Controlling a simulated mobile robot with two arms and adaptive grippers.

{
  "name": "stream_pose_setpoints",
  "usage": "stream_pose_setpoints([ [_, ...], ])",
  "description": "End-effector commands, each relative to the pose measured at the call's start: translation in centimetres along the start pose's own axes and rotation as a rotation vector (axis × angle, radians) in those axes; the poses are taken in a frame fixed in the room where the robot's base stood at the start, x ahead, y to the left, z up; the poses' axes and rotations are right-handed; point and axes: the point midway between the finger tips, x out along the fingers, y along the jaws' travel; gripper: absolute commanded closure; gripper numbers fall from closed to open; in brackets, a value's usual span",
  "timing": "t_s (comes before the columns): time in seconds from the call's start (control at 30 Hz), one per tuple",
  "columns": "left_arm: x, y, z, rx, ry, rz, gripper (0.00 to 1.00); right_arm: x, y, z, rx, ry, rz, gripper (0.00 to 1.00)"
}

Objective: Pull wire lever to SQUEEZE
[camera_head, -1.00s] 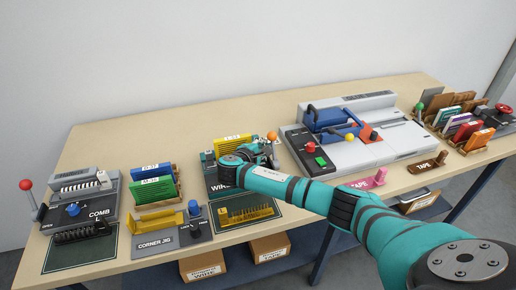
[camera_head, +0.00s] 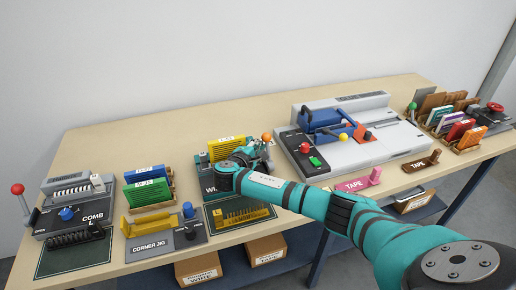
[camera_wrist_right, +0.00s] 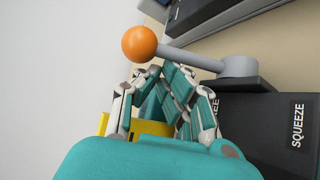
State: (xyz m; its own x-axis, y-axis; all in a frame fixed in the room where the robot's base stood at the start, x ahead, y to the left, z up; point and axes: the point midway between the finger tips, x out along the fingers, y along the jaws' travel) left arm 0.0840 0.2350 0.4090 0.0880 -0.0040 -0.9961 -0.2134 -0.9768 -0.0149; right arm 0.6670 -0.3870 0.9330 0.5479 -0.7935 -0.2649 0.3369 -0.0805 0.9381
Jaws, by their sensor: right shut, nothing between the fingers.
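The wire lever is a grey rod with an orange ball (camera_wrist_right: 139,43) at its end, on a grey round pivot (camera_wrist_right: 239,68) at the side of the dark wire machine (camera_wrist_right: 255,130). The orange ball also shows in the head view (camera_head: 266,138), just beyond my right gripper (camera_head: 252,156). In the wrist view my right gripper (camera_wrist_right: 165,80) is shut and empty, its fingertips close below the ball and rod; whether they touch is unclear. My arm hides part of the machine. My left gripper is not in view.
Yellow boards (camera_head: 227,147) stand behind the wire machine. A corner jig (camera_head: 166,240) and a comb machine (camera_head: 70,212) with a red-ball lever stand to the left. A large grey binding machine (camera_head: 360,150) stands to the right. The table's back strip is clear.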

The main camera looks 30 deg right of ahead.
Motion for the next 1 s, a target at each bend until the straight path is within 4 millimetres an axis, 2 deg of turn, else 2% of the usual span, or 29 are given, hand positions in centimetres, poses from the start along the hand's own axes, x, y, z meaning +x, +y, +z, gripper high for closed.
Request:
stream_pose_setpoints([
  [0.27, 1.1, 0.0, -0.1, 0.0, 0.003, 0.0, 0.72, 0.0, -0.1, 0.1, 0.048, -0.001, 0.056, 1.0],
  [0.57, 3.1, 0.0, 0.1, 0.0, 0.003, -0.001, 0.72, -1.0, -0.2, 0.9, 0.187, -0.002, 0.221, 1.0],
  [1.0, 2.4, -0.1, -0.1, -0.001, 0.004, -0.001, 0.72, -3.1, -0.5, 2.7, 0.201, -0.002, 0.238, 1.0],
])
